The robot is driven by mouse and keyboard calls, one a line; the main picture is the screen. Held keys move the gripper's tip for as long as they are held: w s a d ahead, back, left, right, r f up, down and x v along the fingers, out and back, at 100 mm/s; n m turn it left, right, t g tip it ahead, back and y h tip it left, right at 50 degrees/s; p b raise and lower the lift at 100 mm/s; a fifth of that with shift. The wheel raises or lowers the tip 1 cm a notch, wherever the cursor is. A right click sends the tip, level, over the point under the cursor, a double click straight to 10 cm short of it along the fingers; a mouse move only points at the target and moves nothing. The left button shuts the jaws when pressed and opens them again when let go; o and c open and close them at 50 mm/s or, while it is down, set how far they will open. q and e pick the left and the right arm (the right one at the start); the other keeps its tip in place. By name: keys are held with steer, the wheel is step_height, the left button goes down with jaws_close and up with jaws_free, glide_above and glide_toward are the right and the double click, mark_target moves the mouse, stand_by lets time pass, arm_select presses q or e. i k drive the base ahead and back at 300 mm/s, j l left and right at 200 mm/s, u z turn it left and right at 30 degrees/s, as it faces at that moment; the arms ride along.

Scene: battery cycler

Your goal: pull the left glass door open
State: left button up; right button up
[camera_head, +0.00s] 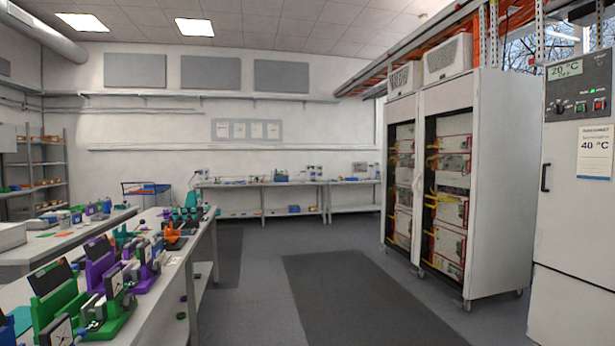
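The tall white battery cycler cabinet stands at the right as two bays side by side. The left bay (402,180) and the right bay (450,195) each have a dark-framed front showing red-framed units and yellow cables inside. The fronts are seen at a steep angle, so I cannot tell clear glass from an open front, or whether the left door is shut. A handle on the left door is too small to make out. Neither of my grippers is in view.
A workbench (165,290) with green and purple devices runs along the left. A grey unit with a black handle (544,177) stands at the near right. A dark mat (350,295) lies on clear floor before the cabinet. A low bench (290,184) lines the far wall.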

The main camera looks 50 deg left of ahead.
mark_target(406, 109)
steer(key=u, duration=0.9)
steer(key=i+u, duration=0.3)
steer(key=i, duration=0.95)
steer(key=i+j, duration=0.1)
steer(key=i, duration=3.25)
steer(key=i+j, duration=0.1)
steer(key=i, duration=3.3)
